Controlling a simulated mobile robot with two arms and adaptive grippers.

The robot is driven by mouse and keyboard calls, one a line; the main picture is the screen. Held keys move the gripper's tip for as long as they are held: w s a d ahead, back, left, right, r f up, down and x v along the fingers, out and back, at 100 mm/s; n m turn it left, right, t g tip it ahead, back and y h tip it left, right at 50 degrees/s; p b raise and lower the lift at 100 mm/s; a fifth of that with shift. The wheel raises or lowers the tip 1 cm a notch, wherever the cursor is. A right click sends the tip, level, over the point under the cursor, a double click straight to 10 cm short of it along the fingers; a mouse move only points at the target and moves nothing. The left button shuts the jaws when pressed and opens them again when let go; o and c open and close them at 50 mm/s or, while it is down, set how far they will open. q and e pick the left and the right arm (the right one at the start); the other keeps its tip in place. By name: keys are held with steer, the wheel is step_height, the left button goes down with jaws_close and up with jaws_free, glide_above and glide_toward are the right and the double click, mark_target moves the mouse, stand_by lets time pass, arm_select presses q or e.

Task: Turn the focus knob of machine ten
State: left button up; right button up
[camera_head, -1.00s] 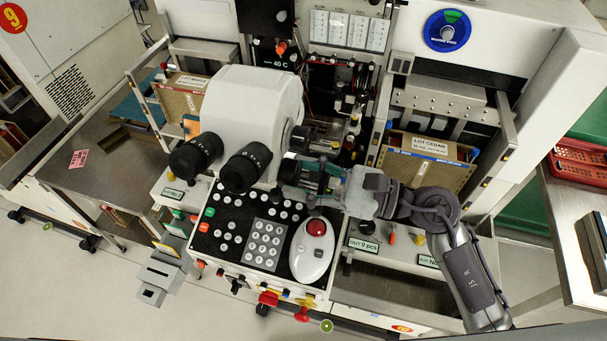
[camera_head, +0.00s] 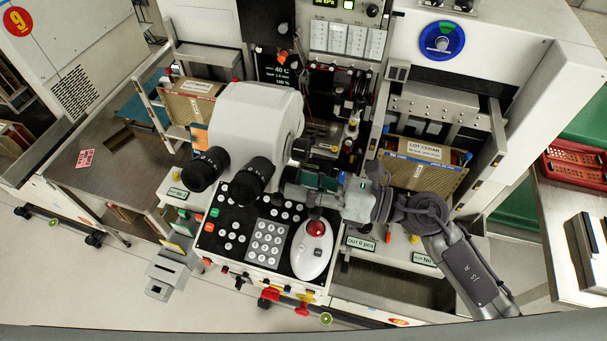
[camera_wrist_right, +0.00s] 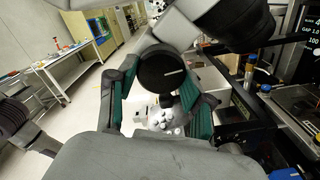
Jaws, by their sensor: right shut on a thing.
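The machine's white microscope head (camera_head: 255,115) with two black eyepieces (camera_head: 207,168) stands left of centre in the head view. My right gripper (camera_head: 290,178) reaches in from the right against the microscope's right side, just above the control panel. In the right wrist view the focus knob (camera_wrist_right: 162,68), a round black disc with a white line, sits between the fingers of my right gripper (camera_wrist_right: 155,88). The gripper is shut on the knob. In the head view the knob is mostly hidden by the gripper and microscope. My left gripper is in neither view.
Below the gripper are a black keypad panel (camera_head: 228,235) and a white trackball unit (camera_head: 311,252) with a red ball. A lot box (camera_head: 424,170) stands behind the arm at right. A blue-and-green dial (camera_head: 442,40) is on the upper panel. A red basket (camera_head: 575,168) lies at far right.

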steer(key=shift+r+m+p, duration=0.1)
steer(key=shift+m+p, duration=1.15)
steer(key=shift+m, duration=0.65)
steer(key=o, duration=1.2)
steer(key=shift+c, duration=0.2)
steer(key=v, duration=1.2)
